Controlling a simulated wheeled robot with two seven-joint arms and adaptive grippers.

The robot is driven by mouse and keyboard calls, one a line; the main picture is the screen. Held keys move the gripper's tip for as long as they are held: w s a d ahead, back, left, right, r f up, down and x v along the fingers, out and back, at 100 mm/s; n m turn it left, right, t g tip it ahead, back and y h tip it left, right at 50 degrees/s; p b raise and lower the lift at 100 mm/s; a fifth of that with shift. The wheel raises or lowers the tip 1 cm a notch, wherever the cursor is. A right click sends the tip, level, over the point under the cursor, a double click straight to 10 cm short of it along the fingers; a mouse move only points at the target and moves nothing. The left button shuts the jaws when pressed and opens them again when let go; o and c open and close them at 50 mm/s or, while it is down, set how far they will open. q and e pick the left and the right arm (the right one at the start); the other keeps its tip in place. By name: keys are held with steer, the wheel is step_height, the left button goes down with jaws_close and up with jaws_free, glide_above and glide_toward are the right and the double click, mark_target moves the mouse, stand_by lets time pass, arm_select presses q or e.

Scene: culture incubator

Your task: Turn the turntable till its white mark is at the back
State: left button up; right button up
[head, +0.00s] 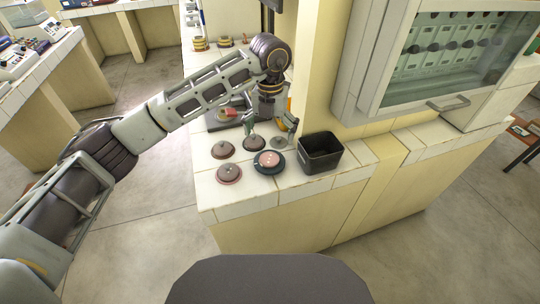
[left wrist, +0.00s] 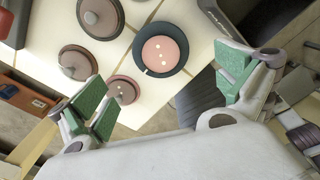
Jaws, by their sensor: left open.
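The turntable (head: 269,168) is a dark blue-grey disc with a pink dotted plate on top, on the white tiled counter. It also shows in the left wrist view (left wrist: 180,72), where a small white mark (left wrist: 147,71) sits on its rim at the picture's lower left. I cannot make the mark out clearly in the head view. My left gripper (head: 270,128) is open and empty, above the counter behind the turntable in the head view. Its green-padded fingers (left wrist: 165,88) are wide apart in the left wrist view, not touching the turntable. My right gripper is not in view.
Several brownish lidded discs, among them a front-left one (head: 229,173) and one behind it (head: 223,149), stand close around the turntable. A black open bin (head: 320,164) stands right of it. A glass-fronted cabinet (head: 445,50) overhangs on the right.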

mark_target(270, 156)
arm_select(q)
step_height(270, 156, down, 10)
steer(key=shift+r, duration=0.1)
stand_by(0.4)
